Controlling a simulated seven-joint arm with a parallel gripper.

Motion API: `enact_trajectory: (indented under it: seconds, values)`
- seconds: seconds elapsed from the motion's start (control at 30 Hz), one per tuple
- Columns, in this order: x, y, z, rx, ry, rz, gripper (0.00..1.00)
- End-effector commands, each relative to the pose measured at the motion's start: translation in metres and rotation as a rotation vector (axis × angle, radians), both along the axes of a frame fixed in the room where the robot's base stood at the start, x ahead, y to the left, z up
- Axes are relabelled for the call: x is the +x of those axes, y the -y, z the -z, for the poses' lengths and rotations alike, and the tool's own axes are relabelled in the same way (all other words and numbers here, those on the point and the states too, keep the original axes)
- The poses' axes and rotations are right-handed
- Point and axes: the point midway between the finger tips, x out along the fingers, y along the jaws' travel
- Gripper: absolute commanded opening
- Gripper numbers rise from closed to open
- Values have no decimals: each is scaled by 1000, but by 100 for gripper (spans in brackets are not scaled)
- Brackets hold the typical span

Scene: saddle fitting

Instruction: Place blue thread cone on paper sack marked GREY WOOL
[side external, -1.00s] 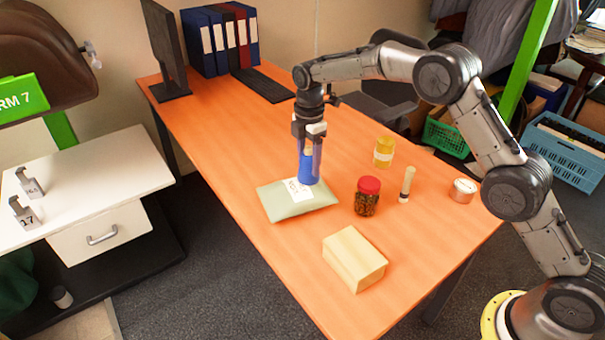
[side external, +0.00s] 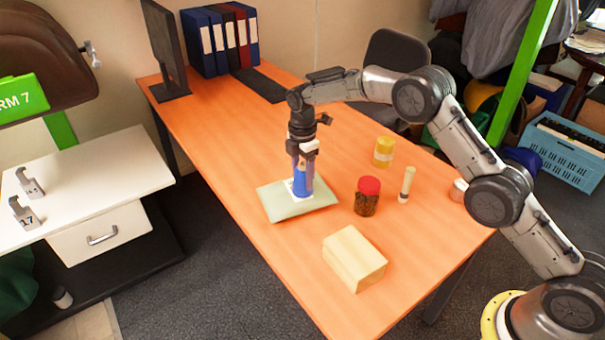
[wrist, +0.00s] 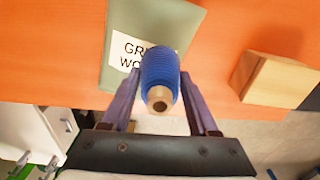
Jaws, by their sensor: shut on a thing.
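The blue thread cone (side external: 301,182) is upright between the fingers of my gripper (side external: 303,172), which is shut on it. In the wrist view the cone (wrist: 158,72) shows its tan core end towards the camera, with a finger of my gripper (wrist: 160,98) on each side. The grey-green paper sack (side external: 318,202) lies flat on the table under the cone. Its white label, partly hidden by the cone, shows part of the words GREY WOOL in the wrist view (wrist: 122,48). The cone's base is at or just above the sack; I cannot tell whether they touch.
A red-lidded jar (side external: 367,197), a pale slim cylinder (side external: 407,184) and a yellow jar (side external: 384,152) stand right of the sack. A wooden block (side external: 354,258) lies in front. The orange table (side external: 225,130) is clear behind and left of the sack.

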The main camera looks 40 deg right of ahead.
Motion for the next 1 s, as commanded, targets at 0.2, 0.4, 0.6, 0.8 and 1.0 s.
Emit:
enact_trajectory:
  seconds: [0.2, 0.4, 0.6, 0.8, 1.0]
  values:
    - [0, 0, 0, 0, 0, 0, 90]
    - [0, 0, 0, 0, 0, 0, 90]
    - [0, 0, -11, 0, 2, 0, 90]
    - [1, 0, -48, 1, 6, 0, 90]
    - [1, 0, -87, 0, 3, 0, 90]
